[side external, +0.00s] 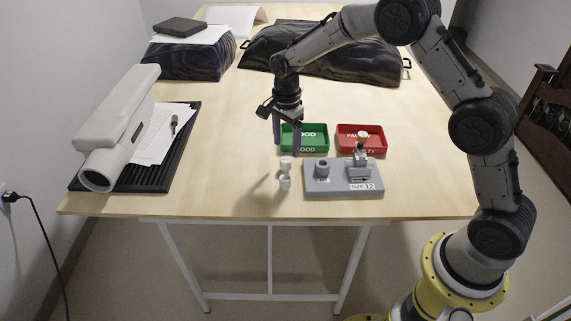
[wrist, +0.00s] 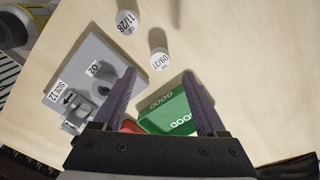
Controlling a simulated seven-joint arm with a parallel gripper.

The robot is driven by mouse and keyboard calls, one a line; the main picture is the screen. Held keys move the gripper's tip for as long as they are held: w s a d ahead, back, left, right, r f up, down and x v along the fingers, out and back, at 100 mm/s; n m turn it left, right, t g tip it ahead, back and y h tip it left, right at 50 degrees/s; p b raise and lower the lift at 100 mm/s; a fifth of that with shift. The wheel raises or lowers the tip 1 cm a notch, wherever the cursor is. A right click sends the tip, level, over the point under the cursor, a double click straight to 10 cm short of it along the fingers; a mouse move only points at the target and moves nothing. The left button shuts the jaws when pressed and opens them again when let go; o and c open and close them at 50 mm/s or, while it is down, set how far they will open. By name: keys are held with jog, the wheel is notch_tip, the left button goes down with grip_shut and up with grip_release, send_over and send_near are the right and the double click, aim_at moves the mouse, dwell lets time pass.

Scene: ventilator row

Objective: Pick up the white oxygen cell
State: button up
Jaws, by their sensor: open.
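The nearer one to my gripper (side external: 286,163) has a date label that seems to start 09/2 in the wrist view (wrist: 158,64). The other (side external: 285,184) is labelled 11/28 in the wrist view (wrist: 126,23). A third white round piece (side external: 362,134) sits in the red tray. My gripper (side external: 288,149) is open and empty, pointing down above the table beside the green tray. In the wrist view, the 09/2 cell lies just beyond and between the fingertips (wrist: 160,73), apart from them.
The green GOOD tray (side external: 305,150) and red tray (side external: 343,147) stand behind a grey fixture (side external: 315,186) marked O2 and SIZE 12. A white device (side external: 120,120) and papers (side external: 160,135) lie on a black mat at left. Black bags (side external: 320,60) lie at the back. Table left of the cells is clear.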

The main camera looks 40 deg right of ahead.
aim_at(285, 160)
jog(key=shift+a+f, duration=0.2)
jog(key=shift+f, duration=3.2)
jog(key=shift+c, duration=0.3)
grip_shut()
